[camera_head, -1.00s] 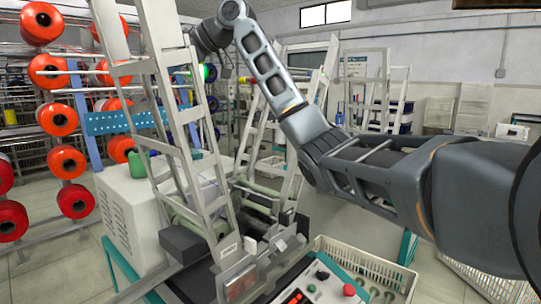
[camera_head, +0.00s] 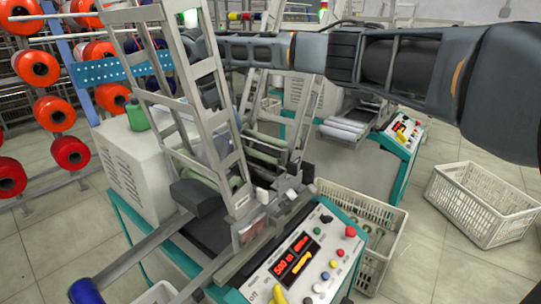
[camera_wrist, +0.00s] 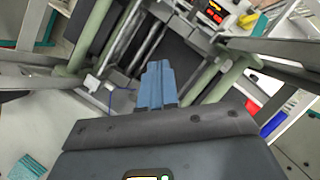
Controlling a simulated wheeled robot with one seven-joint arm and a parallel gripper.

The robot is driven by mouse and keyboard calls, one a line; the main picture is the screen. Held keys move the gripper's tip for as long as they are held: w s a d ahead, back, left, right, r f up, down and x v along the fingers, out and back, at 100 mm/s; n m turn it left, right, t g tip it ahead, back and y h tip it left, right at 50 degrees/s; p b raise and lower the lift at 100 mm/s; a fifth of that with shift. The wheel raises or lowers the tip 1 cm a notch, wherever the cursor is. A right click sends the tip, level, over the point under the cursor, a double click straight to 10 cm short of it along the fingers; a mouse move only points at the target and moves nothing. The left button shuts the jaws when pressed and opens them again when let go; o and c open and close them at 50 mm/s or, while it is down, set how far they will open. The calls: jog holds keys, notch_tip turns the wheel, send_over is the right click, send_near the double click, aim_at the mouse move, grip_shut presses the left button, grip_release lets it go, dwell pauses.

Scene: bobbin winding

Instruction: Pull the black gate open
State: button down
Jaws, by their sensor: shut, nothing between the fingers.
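The winding machine's control panel (camera_head: 305,262) shows in the head view, with a ladder-like metal frame (camera_head: 222,130) rising behind it. A dark padded block (camera_head: 198,196) sits at the frame's foot. I cannot tell for certain which dark part is the black gate. In the wrist view, my gripper (camera_wrist: 157,68) has its blue fingers together and empty. They point toward dark flat parts (camera_wrist: 165,55) between metal bars; contact is not clear. In the head view my arm reaches left behind the frame, and the fingertips are hidden.
Greenish rollers (camera_wrist: 95,35) and metal bars lie close around my fingers. Orange bobbins (camera_head: 35,68) hang on a rack at the left. White crates stand right of the machine (camera_head: 375,225) and farther right (camera_head: 485,205). Floor between them is partly clear.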

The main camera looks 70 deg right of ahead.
jog(key=shift+s+d+f+m+g, duration=0.1)
jog(key=shift+s+d+m+g, duration=0.1)
jog(key=shift+s+d+g, duration=0.25)
jog(key=shift+s+d+f+m+g, duration=0.15)
jog(key=shift+s+d+m, duration=0.1)
jog(key=shift+s, duration=0.3)
send_near(285, 170)
jog(key=f, duration=0.2)
jog(key=d+f, duration=0.2)
jog(key=f, duration=0.1)
jog(key=shift+s+f+p, duration=0.25)
jog(key=shift+f+p, duration=0.1)
jog(key=shift+p, duration=0.05)
jog(key=shift+s+a+r+p, duration=0.1)
jog(key=shift+s+p, duration=0.3)
jog(key=shift+p, duration=0.2)
jog(key=shift+s+a+r+p, duration=0.1)
jog(key=shift+s+p, duration=0.3)
jog(key=shift+p, duration=0.15)
jog(key=shift+s+a+f+p, duration=0.15)
jog(key=shift+s+p, duration=0.3)
jog(key=shift+s, duration=0.1)
